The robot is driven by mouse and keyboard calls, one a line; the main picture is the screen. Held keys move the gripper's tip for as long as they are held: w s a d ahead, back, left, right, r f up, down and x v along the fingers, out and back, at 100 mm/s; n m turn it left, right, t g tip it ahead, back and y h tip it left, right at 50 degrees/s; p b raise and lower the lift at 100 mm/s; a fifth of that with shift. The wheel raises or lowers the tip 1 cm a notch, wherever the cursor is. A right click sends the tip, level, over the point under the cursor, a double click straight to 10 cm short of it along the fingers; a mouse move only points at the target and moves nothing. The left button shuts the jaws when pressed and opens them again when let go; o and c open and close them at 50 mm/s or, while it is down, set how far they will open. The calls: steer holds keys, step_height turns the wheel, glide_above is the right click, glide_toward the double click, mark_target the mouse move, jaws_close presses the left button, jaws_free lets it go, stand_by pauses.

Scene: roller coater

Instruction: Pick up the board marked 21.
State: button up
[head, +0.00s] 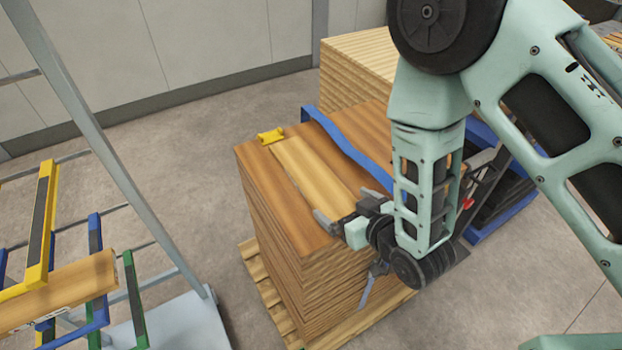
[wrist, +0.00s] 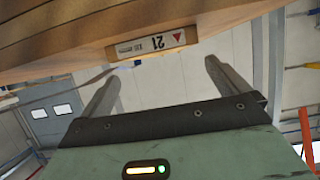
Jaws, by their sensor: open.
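The board marked 21 (wrist: 190,25) shows at the top of the wrist view. Its label (wrist: 152,44) reads 21 upside down on the board's end edge. In the head view, a lighter board (head: 305,170) lies on top of a brown stack (head: 300,235); its near end is by my gripper, and no number is readable there. My gripper (head: 345,215) is at the stack's near right edge. In the wrist view, the two fingers of my gripper (wrist: 161,72) are spread apart with nothing between them, and the label is just beyond their tips.
A yellow piece (head: 270,136) and a wavy blue strip (head: 345,150) lie on the stack, which stands on a wooden pallet (head: 262,285). Another pale stack (head: 358,62) is behind. A rack (head: 100,120) with coloured arms holding a board (head: 65,290) stands left. Open floor lies between.

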mark_target(326, 191)
steer(key=shift+p+x, duration=1.25)
steer(key=shift+x, duration=2.35)
steer(key=c, duration=1)
steer(key=shift+r, duration=0.1)
steer(key=shift+c, duration=0.2)
